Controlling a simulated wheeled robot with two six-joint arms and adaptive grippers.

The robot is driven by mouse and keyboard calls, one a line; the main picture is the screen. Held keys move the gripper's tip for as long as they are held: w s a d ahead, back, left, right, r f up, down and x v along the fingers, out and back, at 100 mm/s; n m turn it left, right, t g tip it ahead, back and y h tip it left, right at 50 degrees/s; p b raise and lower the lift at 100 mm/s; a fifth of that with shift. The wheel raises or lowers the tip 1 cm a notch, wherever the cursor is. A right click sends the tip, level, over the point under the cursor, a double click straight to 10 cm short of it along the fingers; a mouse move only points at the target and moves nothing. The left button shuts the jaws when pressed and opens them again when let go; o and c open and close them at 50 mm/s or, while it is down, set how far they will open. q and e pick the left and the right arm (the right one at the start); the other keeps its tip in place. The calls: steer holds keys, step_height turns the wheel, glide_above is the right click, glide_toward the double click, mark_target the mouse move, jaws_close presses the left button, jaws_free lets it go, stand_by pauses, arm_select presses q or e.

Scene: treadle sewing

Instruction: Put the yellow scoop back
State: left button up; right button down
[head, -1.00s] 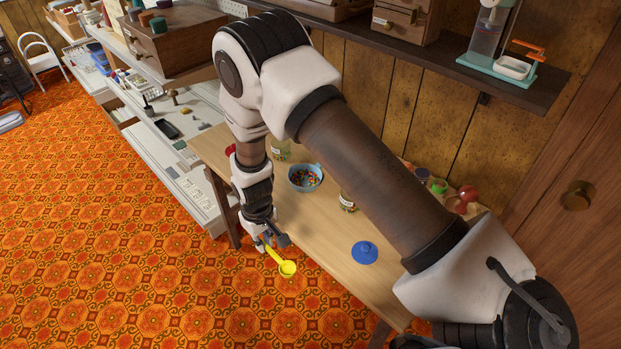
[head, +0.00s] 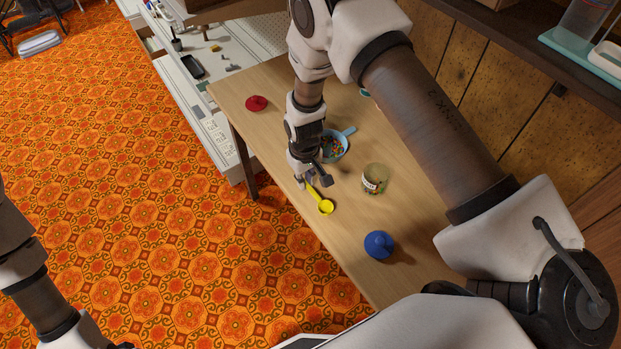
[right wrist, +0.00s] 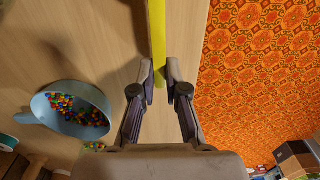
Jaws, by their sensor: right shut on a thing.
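The yellow scoop (head: 325,206) is at the front part of the wooden table, its round bowl pointing toward the bottom right. My right gripper (head: 309,182) is shut on the scoop's handle, which also shows between the fingers in the right wrist view (right wrist: 158,45). Whether the scoop touches the tabletop is hard to tell. Of my left arm, only links show at the lower left; its gripper cannot be made out.
On the table (head: 281,120) are a blue bowl (head: 344,148) of colourful beads, a glass jar (head: 374,179) with beads low inside, a blue lid (head: 379,244) and a red lid (head: 257,103). The table's near edge borders the orange carpet. Bare wood lies between the red lid and bowl.

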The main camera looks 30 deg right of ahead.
steer(key=shift+f, duration=0.15)
steer(key=shift+w+d+f, duration=0.1)
steer(key=shift+d+f, duration=0.05)
steer(key=shift+d, duration=0.05)
steer(key=c, duration=1.2)
jaws_free()
arm_select(q)
steer(key=shift+d+f, duration=0.1)
steer(key=shift+f, duration=0.05)
arm_select(e)
steer(key=shift+a, duration=0.15)
steer(key=shift+r, duration=0.35)
arm_select(q)
step_height(320, 180, down, 2)
steer(key=shift+w+b, duration=0.1)
steer(key=shift+b, duration=0.7)
arm_select(e)
step_height(320, 180, up, 12)
steer(key=shift+f, duration=0.2)
